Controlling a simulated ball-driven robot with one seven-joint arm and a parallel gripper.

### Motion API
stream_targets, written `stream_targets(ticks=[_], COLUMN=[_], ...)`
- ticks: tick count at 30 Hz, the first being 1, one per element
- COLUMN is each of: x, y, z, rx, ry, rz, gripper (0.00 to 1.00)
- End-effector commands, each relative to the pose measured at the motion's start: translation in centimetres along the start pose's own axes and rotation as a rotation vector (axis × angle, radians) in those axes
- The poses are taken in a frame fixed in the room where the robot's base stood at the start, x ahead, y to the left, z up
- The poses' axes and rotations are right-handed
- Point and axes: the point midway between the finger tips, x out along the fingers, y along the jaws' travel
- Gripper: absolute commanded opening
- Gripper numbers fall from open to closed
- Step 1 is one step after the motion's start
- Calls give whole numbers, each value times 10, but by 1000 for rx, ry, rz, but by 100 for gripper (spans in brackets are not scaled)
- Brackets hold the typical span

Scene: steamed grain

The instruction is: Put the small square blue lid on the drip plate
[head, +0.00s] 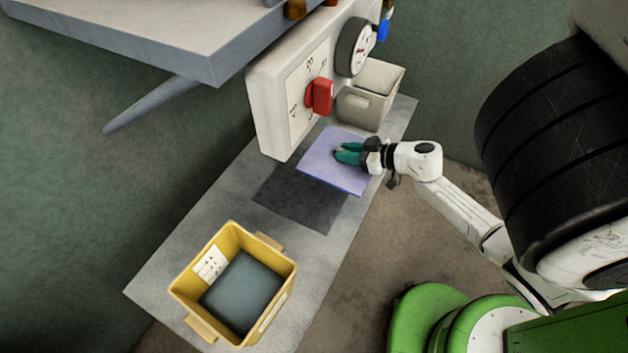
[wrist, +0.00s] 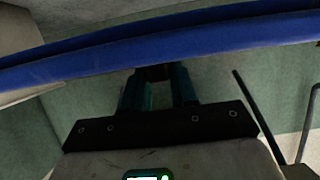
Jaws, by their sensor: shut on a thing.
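The square blue lid (head: 330,171) looks pale lavender-blue in the head view and appears held above the grey counter. My gripper (head: 347,153), with teal fingers, is shut on it near its right side. In the wrist view the lid (wrist: 90,62) is a blue band across the top, slightly slanted, and my gripper (wrist: 160,80) reaches up to it. A dark flat square (head: 298,203) on the counter, below and left of the lid in the picture, appears to be the drip plate. The lid hides part of it, and shadow may blend with it.
A white machine with a red knob (head: 320,96) stands close behind the lid. A pale bin (head: 367,107) is at the counter's far end. A yellow crate (head: 188,292) holding a dark square block (head: 241,291) stands at the near end. Bare counter (head: 200,224) lies between.

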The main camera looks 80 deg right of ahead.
Motion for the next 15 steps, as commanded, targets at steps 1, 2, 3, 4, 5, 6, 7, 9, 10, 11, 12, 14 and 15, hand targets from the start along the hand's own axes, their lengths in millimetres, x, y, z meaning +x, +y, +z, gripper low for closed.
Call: stream_targets(ticks=[1, 2, 3, 4, 5, 6, 7, 9, 10, 11, 12, 14, 15], x=[13, 19, 28, 34, 41, 49, 55, 67, 72, 76, 81, 86, 89], y=[-6, -10, -14, -18, -21, -24, -26, -31, -33, -35, -37, -40, -40], z=[0, 1, 2, 2, 3, 9, 14, 22, 25, 27, 30, 33, 35], rx=[4, 3, 4, 3, 3, 5, 5, 6, 4, 4, 4, 2, 1], ry=[5, 4, 5, 5, 5, 4, 3, 3, 2, 2, 2, 1, 1], rz=[0, 0, 0, 0, -1, 1, 2, 2, 2, 2, 1, 0, 0], gripper=[0, 0, 0, 0, 0, 0, 0, 0, 0, 0, 0, 0, 0])
